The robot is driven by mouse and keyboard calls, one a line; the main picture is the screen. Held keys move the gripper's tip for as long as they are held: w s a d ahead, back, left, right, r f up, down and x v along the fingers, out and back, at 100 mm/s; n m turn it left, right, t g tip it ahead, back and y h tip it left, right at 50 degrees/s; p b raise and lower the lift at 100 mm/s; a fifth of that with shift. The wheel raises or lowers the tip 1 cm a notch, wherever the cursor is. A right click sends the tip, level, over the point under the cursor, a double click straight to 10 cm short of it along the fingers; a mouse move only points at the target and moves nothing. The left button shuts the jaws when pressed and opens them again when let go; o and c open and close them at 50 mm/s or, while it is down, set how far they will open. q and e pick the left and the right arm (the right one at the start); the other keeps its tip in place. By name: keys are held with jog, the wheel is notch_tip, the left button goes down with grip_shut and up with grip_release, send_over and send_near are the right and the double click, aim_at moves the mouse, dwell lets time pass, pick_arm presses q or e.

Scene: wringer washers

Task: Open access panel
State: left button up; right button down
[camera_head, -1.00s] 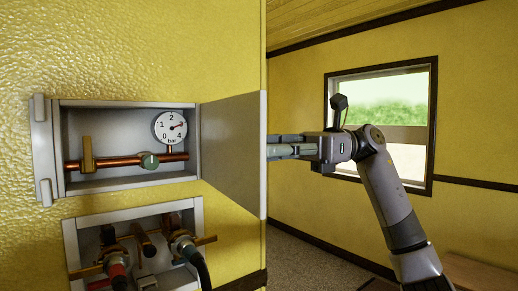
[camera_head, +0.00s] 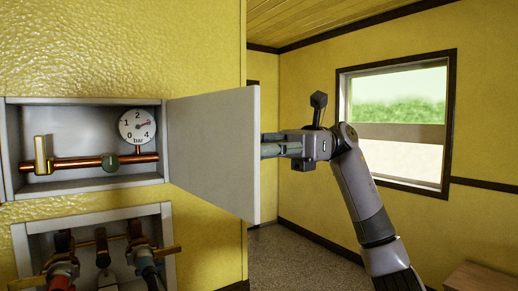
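The access panel door (camera_head: 212,150) is a plain light-grey plate, hinged at the right side of the upper wall recess (camera_head: 85,187). It stands swung outward, so the recess is uncovered. Inside are a round pressure gauge (camera_head: 137,127), a copper pipe (camera_head: 75,162) and a brass lever (camera_head: 42,155). My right gripper (camera_head: 268,146) is to the right of the door, behind its free edge. Its fingertips are partly hidden by the door, so I cannot tell whether they touch it or how far apart they are. My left gripper is not in view.
Below is a second open recess (camera_head: 22,248) with taps and hoses (camera_head: 145,260). The yellow wall (camera_head: 120,50) ends at a corner near the door's free edge. A window (camera_head: 400,115) is at the right, and a wooden surface (camera_head: 480,278) is at the lower right.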

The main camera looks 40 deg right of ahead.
jog(key=c, duration=1.4)
grip_release()
jog(key=shift+c, duration=0.2)
jog(key=d, duration=1.2)
